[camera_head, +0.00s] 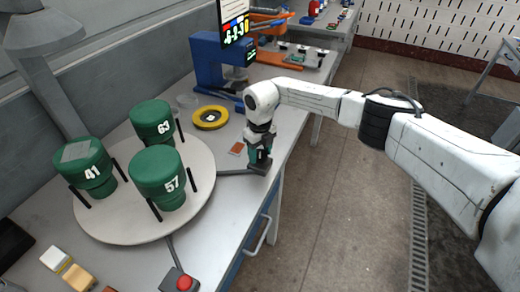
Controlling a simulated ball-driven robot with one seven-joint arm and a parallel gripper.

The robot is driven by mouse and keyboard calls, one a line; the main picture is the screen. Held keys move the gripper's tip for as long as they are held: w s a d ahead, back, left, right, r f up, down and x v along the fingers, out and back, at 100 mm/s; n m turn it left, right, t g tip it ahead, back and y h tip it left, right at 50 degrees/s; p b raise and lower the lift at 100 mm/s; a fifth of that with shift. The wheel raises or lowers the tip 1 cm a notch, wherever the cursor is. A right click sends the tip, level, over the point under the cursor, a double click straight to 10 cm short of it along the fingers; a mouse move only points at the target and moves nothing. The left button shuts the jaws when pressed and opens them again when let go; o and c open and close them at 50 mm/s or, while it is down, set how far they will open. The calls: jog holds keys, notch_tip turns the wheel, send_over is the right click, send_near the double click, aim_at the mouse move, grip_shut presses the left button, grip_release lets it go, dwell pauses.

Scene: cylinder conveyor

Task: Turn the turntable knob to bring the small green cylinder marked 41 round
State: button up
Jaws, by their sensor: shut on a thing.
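The turntable (120,228) is a pale round disc on the bench. It bears three green cylinders held between black posts. The cylinder marked 41 (88,165) is at the left of the disc, with a grey patch on its top. The cylinder marked 63 (152,122) is at the back, and the one marked 57 (158,178) is at the front right. My gripper (259,166) points down at the bench's right edge, at the end of a dark bar leading to the disc. It is shut on a dark part there, apparently the turntable knob, mostly hidden by the fingers.
A red button box (181,281) stands at the bench front. A blue press-like machine (210,62) stands farther back.

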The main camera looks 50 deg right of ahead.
aim_at(260, 153)
jog(key=shift+m+p, duration=1.6)
jog(key=shift+m, duration=0.2)
dwell(1.9)
dwell(0.5)
jog(key=o, duration=1)
jog(key=shift+o, duration=0.2)
notch_tip(260, 153, up, 11)
jog(key=b, duration=0.1)
jog(key=shift+b, duration=0.3)
jog(key=shift+f, duration=0.15)
